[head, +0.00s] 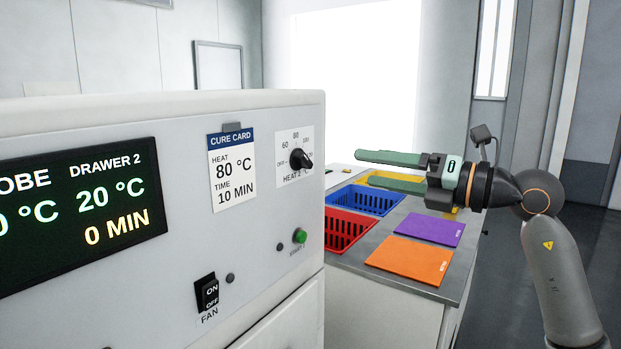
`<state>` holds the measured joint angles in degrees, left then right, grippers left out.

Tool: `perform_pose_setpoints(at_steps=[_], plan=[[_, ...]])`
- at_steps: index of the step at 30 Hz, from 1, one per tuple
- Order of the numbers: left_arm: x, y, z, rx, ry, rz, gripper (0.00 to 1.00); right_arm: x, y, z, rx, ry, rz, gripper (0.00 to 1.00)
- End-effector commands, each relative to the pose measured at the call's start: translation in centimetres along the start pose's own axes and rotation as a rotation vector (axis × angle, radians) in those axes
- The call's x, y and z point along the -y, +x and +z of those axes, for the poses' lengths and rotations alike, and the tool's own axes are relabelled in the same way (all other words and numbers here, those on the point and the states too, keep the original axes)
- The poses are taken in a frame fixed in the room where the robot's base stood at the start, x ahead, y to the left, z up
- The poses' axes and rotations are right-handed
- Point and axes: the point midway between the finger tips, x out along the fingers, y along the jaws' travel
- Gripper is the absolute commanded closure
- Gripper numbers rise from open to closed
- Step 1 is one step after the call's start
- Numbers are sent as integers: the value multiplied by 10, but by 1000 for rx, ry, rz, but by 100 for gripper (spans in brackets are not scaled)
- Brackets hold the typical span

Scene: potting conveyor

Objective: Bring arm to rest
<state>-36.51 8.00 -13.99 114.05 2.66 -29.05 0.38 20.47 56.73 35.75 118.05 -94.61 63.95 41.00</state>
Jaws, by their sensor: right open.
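My right gripper (374,170) is open and empty. Its two green fingers point left, toward the right side of the white oven-like cabinet (160,235), and in the picture they lie over the bins on the bench. No contact with the cabinet or bins shows. My right arm comes in from the lower right, with its forearm raised. My left gripper is not in view.
The cabinet front has a dark display (85,210), a cure card (232,165), a heat knob (301,159), a fan switch (207,292) and a green button (299,236). On the bench (455,285) are a blue bin (368,200), a red bin (347,232), a purple mat (430,228) and an orange mat (408,260).

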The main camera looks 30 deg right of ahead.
Motion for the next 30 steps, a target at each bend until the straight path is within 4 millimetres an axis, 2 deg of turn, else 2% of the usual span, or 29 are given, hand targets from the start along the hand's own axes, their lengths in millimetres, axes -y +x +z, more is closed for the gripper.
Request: perform_pose_setpoints(at_steps=[7,11,14,17,20,21,23,24,26,27,29,30], plan=[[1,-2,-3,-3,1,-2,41,1,5,-6,-17,21,19,18],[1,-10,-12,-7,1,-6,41,3,30,-40,-99,166,137,18],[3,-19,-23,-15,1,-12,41,8,51,-79,-147,410,276,18],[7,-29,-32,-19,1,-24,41,26,65,-115,-115,739,369,18],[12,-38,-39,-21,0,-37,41,64,71,-153,-9,1095,364,18],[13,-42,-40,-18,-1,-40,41,83,71,-173,50,1238,330,18],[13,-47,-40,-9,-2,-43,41,114,67,-208,141,1440,250,18],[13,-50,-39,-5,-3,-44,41,132,63,-232,199,1552,188,18],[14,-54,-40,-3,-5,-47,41,155,53,-271,275,1700,80,18],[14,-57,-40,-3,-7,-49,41,167,45,-299,321,1788,3,18],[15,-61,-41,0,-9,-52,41,181,31,-341,384,1908,-121,18],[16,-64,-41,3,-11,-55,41,186,21,-369,418,1979,-205,18]])
